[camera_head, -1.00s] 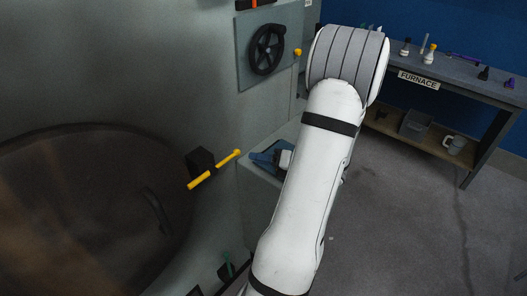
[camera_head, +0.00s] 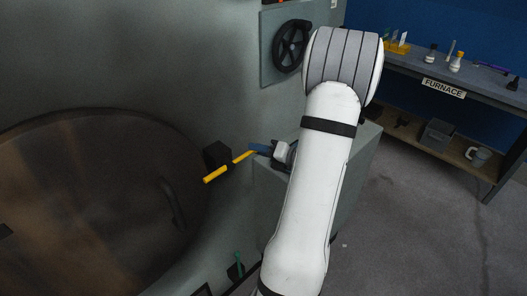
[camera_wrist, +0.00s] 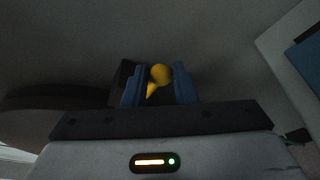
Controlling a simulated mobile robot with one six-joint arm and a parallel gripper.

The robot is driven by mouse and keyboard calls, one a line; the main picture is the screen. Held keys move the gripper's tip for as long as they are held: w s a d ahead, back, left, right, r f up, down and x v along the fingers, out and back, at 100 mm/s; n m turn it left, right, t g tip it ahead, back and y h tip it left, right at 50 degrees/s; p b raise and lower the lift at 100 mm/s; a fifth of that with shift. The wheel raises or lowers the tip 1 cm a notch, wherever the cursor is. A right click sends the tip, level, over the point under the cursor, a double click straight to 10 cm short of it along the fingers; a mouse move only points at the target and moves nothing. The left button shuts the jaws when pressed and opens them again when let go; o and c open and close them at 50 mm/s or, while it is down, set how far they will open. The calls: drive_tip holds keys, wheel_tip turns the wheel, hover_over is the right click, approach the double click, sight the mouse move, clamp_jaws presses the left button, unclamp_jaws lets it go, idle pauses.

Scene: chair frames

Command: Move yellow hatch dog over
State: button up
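The yellow hatch dog (camera_head: 216,175) is a slanted bar on a black block (camera_head: 217,155), mounted on the grey wall right of the round hatch (camera_head: 95,215). My gripper (camera_head: 258,149) has blue fingers and is at the bar's upper right end, which it hides in the head view. In the wrist view, the dog's rounded yellow end (camera_wrist: 160,74) shows between the two blue fingers of my gripper (camera_wrist: 159,85). The fingers stand apart, with narrow gaps visible beside the yellow end. I cannot tell whether either finger touches it.
A black handwheel (camera_head: 291,46) is on a wall panel above my gripper. A grey box-like ledge (camera_head: 350,165) stands behind my arm. A workbench labelled FURNACE (camera_head: 444,88) with bottles stands at the back right. The floor at right is clear.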

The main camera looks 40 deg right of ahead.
drive_tip(key=shift+a+r+p, duration=0.15)
drive_tip(key=shift+r+p, duration=1.15)
drive_tip(key=shift+r, duration=0.05)
drive_tip(key=shift+c, duration=0.2)
drive_tip(key=shift+s, duration=0.1)
drive_tip(key=shift+a+r, duration=0.1)
drive_tip(key=shift+r, duration=0.1)
drive_tip(key=shift+a+r+p, duration=0.3)
drive_tip(key=shift+r+p, duration=0.3)
drive_tip(key=shift+r, duration=0.05)
drive_tip(key=shift+a+r+p, duration=0.3)
drive_tip(key=shift+r+p, duration=0.3)
drive_tip(key=shift+s+a+r+p, duration=0.1)
drive_tip(key=shift+a+r+p, duration=0.8)
drive_tip(key=shift+a+r, duration=0.2)
